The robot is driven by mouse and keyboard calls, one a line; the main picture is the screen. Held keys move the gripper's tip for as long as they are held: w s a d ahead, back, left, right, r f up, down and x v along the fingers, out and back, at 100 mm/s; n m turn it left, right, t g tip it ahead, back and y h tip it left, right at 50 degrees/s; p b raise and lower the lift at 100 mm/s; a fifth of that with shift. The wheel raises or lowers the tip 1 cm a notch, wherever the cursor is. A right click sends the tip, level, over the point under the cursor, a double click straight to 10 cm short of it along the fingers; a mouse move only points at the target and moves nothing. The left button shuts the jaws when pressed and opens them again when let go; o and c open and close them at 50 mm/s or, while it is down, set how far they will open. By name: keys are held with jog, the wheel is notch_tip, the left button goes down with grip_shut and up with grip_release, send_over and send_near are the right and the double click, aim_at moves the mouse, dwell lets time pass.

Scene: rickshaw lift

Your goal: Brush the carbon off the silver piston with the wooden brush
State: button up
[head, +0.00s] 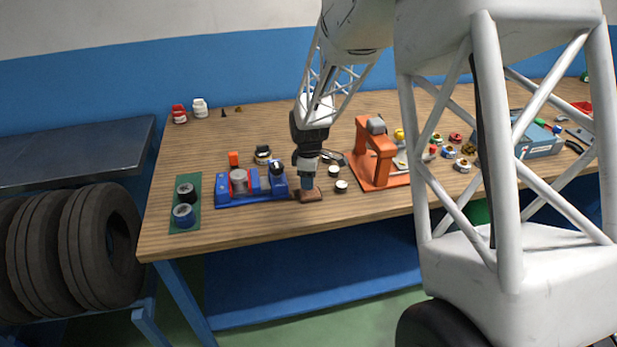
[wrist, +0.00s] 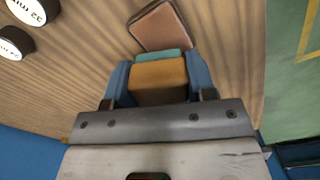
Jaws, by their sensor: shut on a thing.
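My gripper (head: 307,168) is above the front part of the table, to the right of the blue vise. In the wrist view its blue fingers (wrist: 158,80) are shut on a wood-coloured block with a teal end, which looks like the wooden brush (wrist: 158,72). The silver piston appears to be the grey cylinder (head: 239,181) standing in the blue vise (head: 252,198), left of my gripper. Carbon on it is too small to make out. A flat brown pad (head: 310,196) lies on the table just below the brush; it also shows in the wrist view (wrist: 160,27).
Two small round marked pieces (head: 341,186) sit right of my gripper. An orange press (head: 375,155) stands further right. The table's front edge (head: 290,229) is close by.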

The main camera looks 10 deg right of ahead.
jog(key=o, duration=0.5)
jog(key=shift+c, duration=0.2)
jog(key=c, duration=0.3)
jog(key=shift+w+a+r, duration=0.15)
jog(key=shift+a+r, duration=0.05)
jog(key=shift+a, duration=0.05)
jog(key=w+a+r, duration=0.1)
jog(key=a+r, duration=0.1)
jog(key=w+a+r, duration=0.1)
jog(key=a+r, duration=0.1)
jog(key=a, duration=0.1)
jog(key=w+a+r, duration=0.1)
jog(key=a+r, duration=0.1)
jog(key=a, duration=0.1)
jog(key=shift+w, duration=0.25)
jog(key=a+r, duration=0.2)
jog(key=a, duration=0.5)
jog(key=a+r, duration=0.2)
jog(key=a, duration=0.5)
jog(key=shift+w+a+r, duration=0.3)
jog(key=shift+w+a, duration=0.1)
jog(key=shift+w, duration=0.05)
